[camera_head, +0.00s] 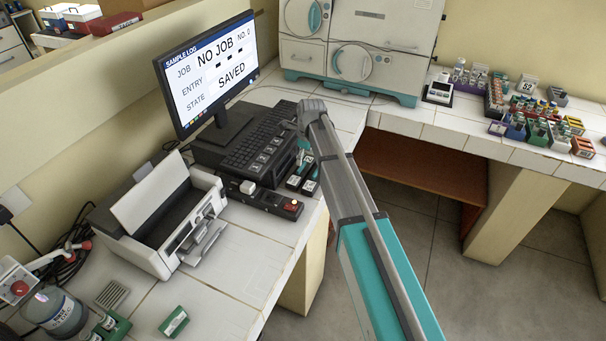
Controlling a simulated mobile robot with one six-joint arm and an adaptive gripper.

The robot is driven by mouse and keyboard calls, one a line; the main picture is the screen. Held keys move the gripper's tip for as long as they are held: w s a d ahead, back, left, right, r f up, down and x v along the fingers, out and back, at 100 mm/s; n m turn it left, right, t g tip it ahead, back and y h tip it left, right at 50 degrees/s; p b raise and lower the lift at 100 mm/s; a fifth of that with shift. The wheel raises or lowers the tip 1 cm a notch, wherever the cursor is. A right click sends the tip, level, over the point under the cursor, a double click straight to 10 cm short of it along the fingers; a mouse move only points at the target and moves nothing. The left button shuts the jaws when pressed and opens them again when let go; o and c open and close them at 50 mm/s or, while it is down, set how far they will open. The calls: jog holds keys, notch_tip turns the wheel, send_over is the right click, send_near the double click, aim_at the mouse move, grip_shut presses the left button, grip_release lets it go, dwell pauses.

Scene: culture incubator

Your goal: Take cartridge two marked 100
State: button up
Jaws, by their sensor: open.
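My gripper (303,156) seems to be the small teal and dark part below that joint, close over the cartridges. It is largely hidden by my arm. It is open, and I see nothing held.
The monitor (210,72) reads NO JOB, SAVED. A printer (160,218) and a control box with a red button (291,205) stand on the left bench. An incubator (355,45) is behind. Racks of vials (540,128) fill the right bench. The floor between benches is clear.

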aim_at(302, 166)
jog(key=shift+w+a+f+b, duration=0.1)
jog(key=shift+a+f+b, duration=0.15)
jog(key=shift+f+b, duration=0.85)
jog(key=shift+a+f+b, duration=0.2)
jog(key=shift+f+b, duration=0.8)
jog(key=shift+f, duration=0.2)
jog(key=c, duration=1)
